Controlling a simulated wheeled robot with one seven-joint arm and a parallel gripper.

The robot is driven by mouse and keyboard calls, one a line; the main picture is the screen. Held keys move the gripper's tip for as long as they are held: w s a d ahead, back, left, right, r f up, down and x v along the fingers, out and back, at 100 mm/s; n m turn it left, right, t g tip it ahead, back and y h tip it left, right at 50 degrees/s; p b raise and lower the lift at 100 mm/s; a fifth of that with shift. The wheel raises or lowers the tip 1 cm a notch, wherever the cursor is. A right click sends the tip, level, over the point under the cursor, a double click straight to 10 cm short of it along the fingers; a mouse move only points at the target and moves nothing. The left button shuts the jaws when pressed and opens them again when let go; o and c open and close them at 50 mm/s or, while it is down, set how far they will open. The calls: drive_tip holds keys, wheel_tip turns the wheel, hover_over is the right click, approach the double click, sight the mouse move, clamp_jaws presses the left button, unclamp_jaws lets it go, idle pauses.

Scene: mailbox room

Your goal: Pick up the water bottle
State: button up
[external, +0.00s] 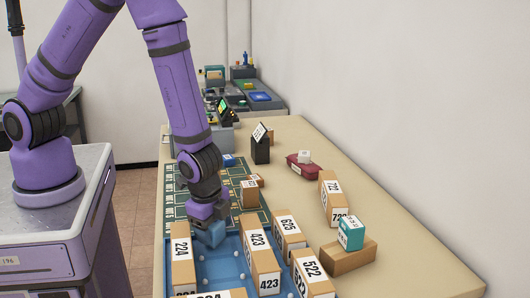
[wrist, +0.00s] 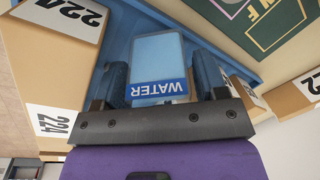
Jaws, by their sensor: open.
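The water bottle (wrist: 158,62) is a pale blue block-like thing with a blue band reading WATER, upside down in the wrist view. My gripper (wrist: 161,72) is open, with one dark finger on each side of the bottle. Small gaps seem to show between the fingers and the bottle, so it is not clearly gripped. In the external view my gripper (external: 209,232) points down over the blue tray, at its back left. The bottle there is mostly hidden by or merged with the gripper.
The blue tray (external: 222,268) holds numbered boxes: a 224 box (external: 182,262) just left of my gripper and a 423 box (external: 259,262) to the right. A 625 box (external: 288,237) stands farther right.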

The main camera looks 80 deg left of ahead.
drive_tip(key=c, duration=0.8)
drive_tip(key=shift+r, duration=0.15)
wheel_tip(320, 180, up, 9)
drive_tip(key=shift+r, duration=0.15)
drive_tip(key=shift+s+a+f+m+h, duration=0.15)
drive_tip(key=shift+f+m+h, duration=0.1)
drive_tip(key=shift+m, duration=0.25)
drive_tip(key=shift+w+a+f+m+h, duration=0.1)
drive_tip(key=shift+a+f+m+h, duration=0.1)
drive_tip(key=shift+m, duration=0.3)
drive_tip(key=f+m+h, duration=0.1)
drive_tip(key=m, duration=0.1)
drive_tip(key=shift+f+m, duration=0.1)
drive_tip(key=shift+m, duration=0.2)
drive_tip(key=shift+f+m+g+h, duration=0.25)
drive_tip(key=shift+m+g, duration=0.15)
drive_tip(key=shift+m, duration=0.4)
drive_tip(key=shift+m+g+h, duration=0.3)
drive_tip(key=shift+m, duration=0.9)
drive_tip(key=shift+f, duration=3.4)
